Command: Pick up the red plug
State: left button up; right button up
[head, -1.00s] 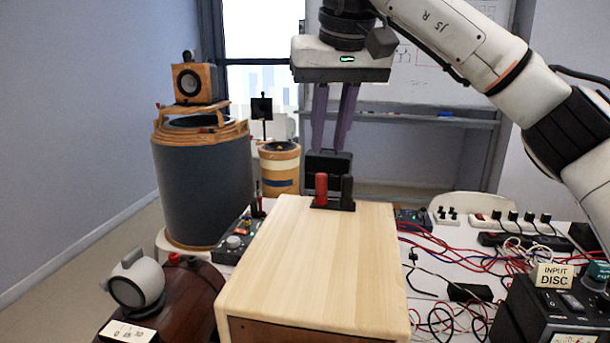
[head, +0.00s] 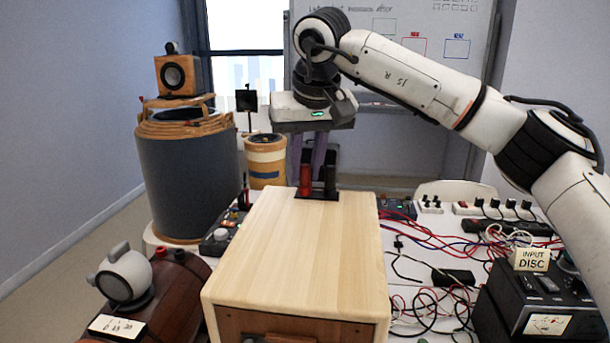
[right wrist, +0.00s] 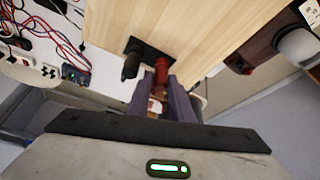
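The red plug (head: 305,181) stands upright in a black base plate (head: 316,198) at the far end of the wooden box top, beside a black plug (head: 330,180). My right gripper (head: 307,168) points down over the red plug, its two purple fingers apart. In the right wrist view, the red plug (right wrist: 161,70) shows at the gap between the fingertips (right wrist: 163,86). The black plug (right wrist: 132,62) is outside the fingers. I cannot tell whether a finger touches the red plug. My left gripper is not in view.
The wooden box top (head: 290,250) is otherwise clear. A large dark drum (head: 185,180) and a striped cylinder (head: 266,158) stand to the left. Cables (head: 430,300), a power strip (head: 495,210) and a black meter box (head: 540,305) are on the right.

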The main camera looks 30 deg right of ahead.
aim_at(305, 165)
grip_shut()
jog(key=shift+r, duration=0.25)
notch_tip(305, 165, up, 10)
jog(key=shift+f+p, duration=0.25)
jog(key=shift+p, duration=0.25)
jog(key=shift+r+p, duration=0.85)
jog(key=shift+r, duration=1.1)
